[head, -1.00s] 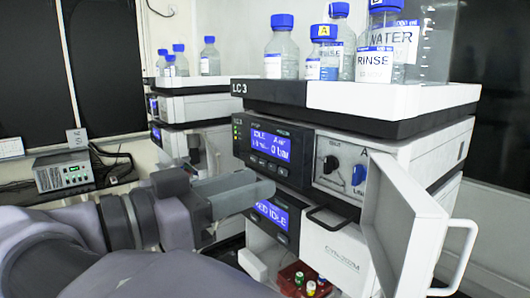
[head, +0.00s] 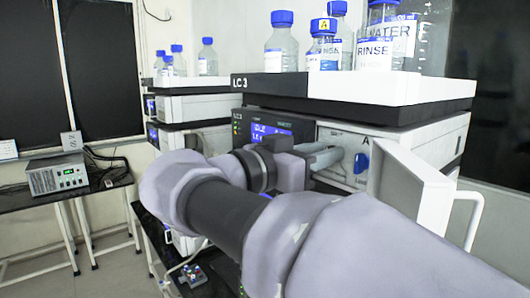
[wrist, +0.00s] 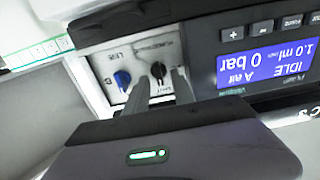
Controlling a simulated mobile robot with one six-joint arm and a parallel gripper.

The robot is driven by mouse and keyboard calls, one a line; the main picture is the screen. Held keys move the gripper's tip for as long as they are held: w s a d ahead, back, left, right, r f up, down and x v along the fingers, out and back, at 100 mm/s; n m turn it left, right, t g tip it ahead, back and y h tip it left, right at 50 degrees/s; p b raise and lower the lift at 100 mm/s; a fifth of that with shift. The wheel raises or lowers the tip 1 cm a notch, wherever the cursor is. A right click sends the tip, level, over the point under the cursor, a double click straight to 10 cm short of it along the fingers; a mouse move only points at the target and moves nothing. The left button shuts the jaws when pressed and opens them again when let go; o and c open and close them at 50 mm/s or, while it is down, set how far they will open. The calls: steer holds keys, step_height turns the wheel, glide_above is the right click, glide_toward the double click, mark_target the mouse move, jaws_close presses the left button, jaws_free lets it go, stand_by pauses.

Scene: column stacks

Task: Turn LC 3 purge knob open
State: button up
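The LC 3 stack (head: 300,90) stands at the right in the head view, labelled on its tray edge. Its white knob panel (head: 325,132) is exposed behind an open door. A blue knob (head: 361,163) shows there and in the upside-down wrist view (wrist: 122,79). A black knob (wrist: 158,69) shows in the wrist view beside the blue one; my gripper hides it in the head view. My gripper (wrist: 160,82) is open, its two fingers apart with the black knob showing between their tips. I cannot tell whether they touch it. It also shows in the head view (head: 335,158).
The open white door (head: 415,190) with its handle stands just right of the gripper. Bottles (head: 375,50) stand on the tray above. The pump display (wrist: 262,65) reads IDLE and 0 bar. Another stack (head: 185,105) is behind at left.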

jaws_close()
steer(key=shift+n, duration=0.3)
steer(key=shift+w+a+f+n+p, duration=0.1)
steer(key=shift+n+p, duration=1.45)
steer(key=shift+n, duration=1.05)
steer(key=shift+w+a+f+n+p, duration=0.15)
steer(key=shift+n+p, duration=1.35)
steer(key=shift+n, duration=1.1)
steer(key=shift+w+d+f+n+p, duration=0.1)
steer(key=shift+n+p, duration=1.45)
steer(key=shift+n, duration=1.05)
steer(key=shift+f, duration=0.1)
jaws_free()
steer(key=shift+a, duration=0.1)
